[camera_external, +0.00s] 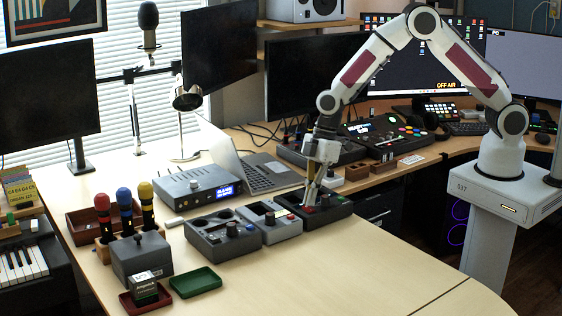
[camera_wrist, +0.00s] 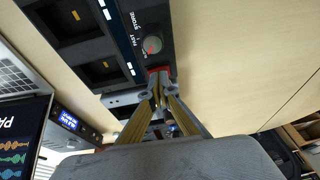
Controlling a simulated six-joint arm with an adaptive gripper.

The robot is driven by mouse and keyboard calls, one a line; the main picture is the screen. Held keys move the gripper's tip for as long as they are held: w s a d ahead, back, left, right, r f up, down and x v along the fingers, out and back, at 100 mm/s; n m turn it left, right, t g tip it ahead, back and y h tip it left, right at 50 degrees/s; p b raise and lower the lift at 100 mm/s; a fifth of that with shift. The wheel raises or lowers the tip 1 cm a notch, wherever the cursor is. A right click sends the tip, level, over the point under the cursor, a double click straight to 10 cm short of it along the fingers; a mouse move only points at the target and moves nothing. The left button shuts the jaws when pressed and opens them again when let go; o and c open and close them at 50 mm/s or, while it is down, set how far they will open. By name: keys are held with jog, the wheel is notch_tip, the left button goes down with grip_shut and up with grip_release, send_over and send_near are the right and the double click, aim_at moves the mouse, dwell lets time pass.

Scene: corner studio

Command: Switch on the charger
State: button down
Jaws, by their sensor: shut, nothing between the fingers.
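The charger (camera_external: 338,208) is a black box on the light wooden desk. In the wrist view the charger (camera_wrist: 97,44) shows dark bays with orange marks, pale strips and a round grey knob (camera_wrist: 152,44) marked FAST and STORE. A red switch (camera_wrist: 158,70) sits near its edge, just beyond my fingertips and partly hidden by them. My gripper (camera_external: 310,204) points down over the charger's near left part, at the red piece. In the wrist view my gripper (camera_wrist: 158,90) is shut and empty, its tips at or touching the red switch; contact is unclear.
A grey box (camera_external: 270,224) and a grey control box (camera_external: 222,232) stand left of the charger. A blue-display unit (camera_external: 198,188) and a laptop (camera_external: 262,172) are behind. Red and green trays (camera_external: 195,282) lie front left. The desk's front right is clear.

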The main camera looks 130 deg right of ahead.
jog(key=shift+r, duration=0.6)
notch_tip(320, 180, up, 12)
jog(key=s+a, duration=0.2)
jog(key=shift+s+a, duration=0.15)
jog(key=shift+s, duration=0.25)
jog(key=shift+f, duration=0.1)
dwell(0.3)
jog(key=s+a+r, duration=0.5)
jog(key=s+a, duration=0.3)
jog(key=a, duration=0.1)
jog(key=s+a+r+t, duration=0.1)
jog(key=s+a+r, duration=0.4)
jog(key=s+a, duration=0.4)
jog(key=s+a+r+t, duration=0.1)
jog(key=s+a+r, duration=0.4)
jog(key=s+a, duration=0.3)
jog(key=shift+s+a+r+h, duration=0.15)
jog(key=shift+s+a+h, duration=0.15)
jog(key=shift+a, duration=0.7)
